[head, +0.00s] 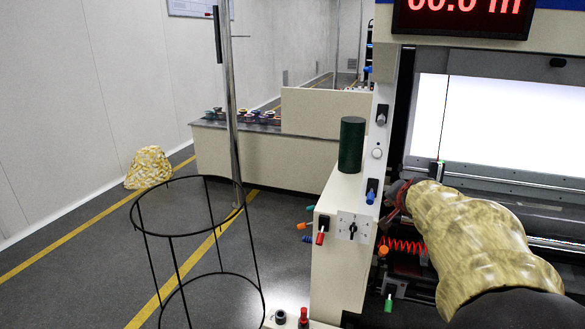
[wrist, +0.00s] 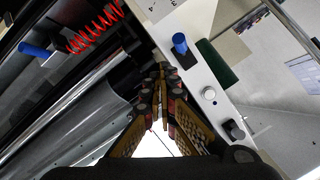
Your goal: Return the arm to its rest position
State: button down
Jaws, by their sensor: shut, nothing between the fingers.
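My gripper shows in the wrist view (wrist: 160,72) with its two fingers meeting at the tips, shut and empty. In the head view my arm reaches in from the lower right, and my gripper (head: 392,196) is at its far end, beside the white machine post. The gripper is small and partly hidden by the arm there. In the head view it appears close to a blue knob (head: 371,193) on the post; I cannot tell whether they touch.
A dark green cylinder (head: 351,145) stands on the machine housing (head: 340,265). A red coiled hose (head: 404,245) and bright backlit panel (head: 510,120) lie near my arm. A black wire hoop stand (head: 169,236) stands on the floor at left, with a yellow-white bag (head: 148,167) behind.

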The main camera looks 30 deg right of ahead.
jog(key=s+a+f+n+g+y, duration=0.2)
jog(key=s+a+f, duration=0.1)
jog(key=a+f, duration=0.35)
jog(key=s+a+n+y, duration=0.1)
jog(key=s+a+n, duration=0.3)
jog(key=a, duration=0.9)
jog(key=s+a+f+n+y, duration=0.1)
jog(key=s+a+n, duration=0.4)
jog(key=a, duration=0.7)
jog(key=s+a+n+g+y, duration=0.1)
jog(key=s+a+n+y, duration=0.2)
jog(key=a, duration=1)
jog(key=s+n, duration=0.1)
jog(key=s, duration=0.1)
jog(key=shift+s+a+f+n, duration=0.3)
jog(key=shift+s+f+n, duration=0.1)
